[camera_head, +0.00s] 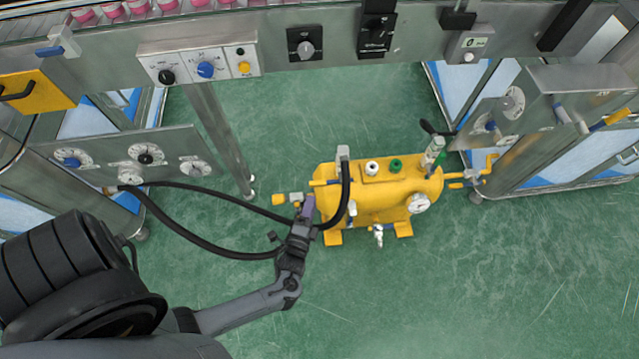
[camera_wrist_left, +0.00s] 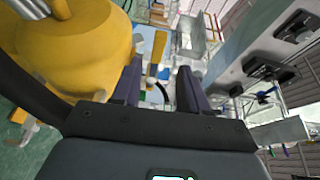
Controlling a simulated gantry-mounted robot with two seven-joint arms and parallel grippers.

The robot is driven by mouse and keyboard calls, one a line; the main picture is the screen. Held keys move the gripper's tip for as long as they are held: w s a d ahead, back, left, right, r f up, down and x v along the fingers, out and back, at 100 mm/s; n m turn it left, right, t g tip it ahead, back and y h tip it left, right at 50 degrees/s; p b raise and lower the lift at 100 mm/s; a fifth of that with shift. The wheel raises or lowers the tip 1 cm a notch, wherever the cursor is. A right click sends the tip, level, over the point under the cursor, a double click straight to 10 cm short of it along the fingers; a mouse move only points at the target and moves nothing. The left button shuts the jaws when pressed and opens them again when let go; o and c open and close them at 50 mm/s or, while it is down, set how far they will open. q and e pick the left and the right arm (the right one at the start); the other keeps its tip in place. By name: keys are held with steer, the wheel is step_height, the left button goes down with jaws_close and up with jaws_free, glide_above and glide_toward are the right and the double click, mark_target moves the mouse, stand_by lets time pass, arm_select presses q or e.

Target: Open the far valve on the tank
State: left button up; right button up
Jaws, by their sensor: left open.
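The yellow tank (camera_head: 380,198) stands on the green floor and also fills the upper left of the left wrist view (camera_wrist_left: 65,50). Small yellow pipe fittings stick out at its left end (camera_head: 284,199) and its right end (camera_head: 470,180). I cannot tell for certain which is the far valve. My left gripper (camera_head: 306,210) is at the tank's left end, beside the left fittings, partly hiding that end. My right gripper is not in view.
A black hose (camera_head: 220,250) runs from the left control panel (camera_head: 125,155) to the tank, close to my left gripper. A gauge (camera_head: 419,203) is on the tank's front. A steel post (camera_head: 220,140) stands behind left. Floor in front is clear.

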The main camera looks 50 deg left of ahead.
mark_target(318, 182)
arm_select(q)
steer(key=b+x, duration=0.3)
steer(key=x, duration=0.6)
steer(key=shift+w+f+b, duration=0.15)
steer(key=shift+w+b, duration=0.1)
steer(key=shift+b, duration=0.05)
steer(key=shift+w+a, duration=0.35)
steer(key=shift+w, duration=0.15)
jaws_close()
